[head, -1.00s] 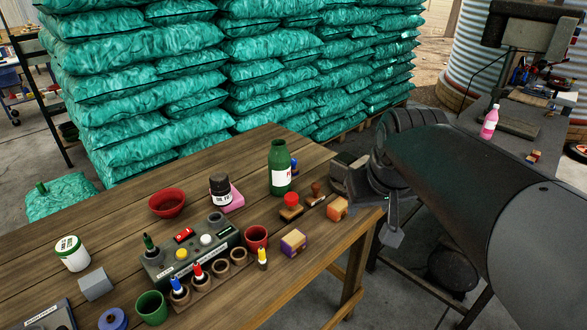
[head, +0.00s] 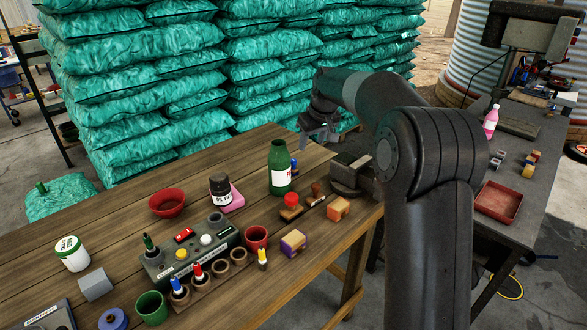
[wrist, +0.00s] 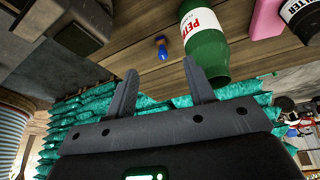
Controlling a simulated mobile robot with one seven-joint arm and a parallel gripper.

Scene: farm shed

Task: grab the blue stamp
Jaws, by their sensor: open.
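The blue stamp (head: 295,166) stands on the far edge of the wooden table (head: 120,215), partly hidden behind the green bottle (head: 280,168). In the wrist view the blue stamp (wrist: 162,47) shows whole, small and apart from the fingers, lying between their lines and beyond their tips. The bottle (wrist: 206,45) is close to its right there. My gripper (head: 319,137) is open and empty, above and to the right of the stamp in the head view. Its two fingers (wrist: 160,70) also show in the wrist view.
A red-topped stamp (head: 291,201) and a brown-handled stamp (head: 316,189) are in front of the bottle. A dark vise (head: 350,178) sits at the table's right corner. Stacked teal sacks (head: 235,70) rise behind the table.

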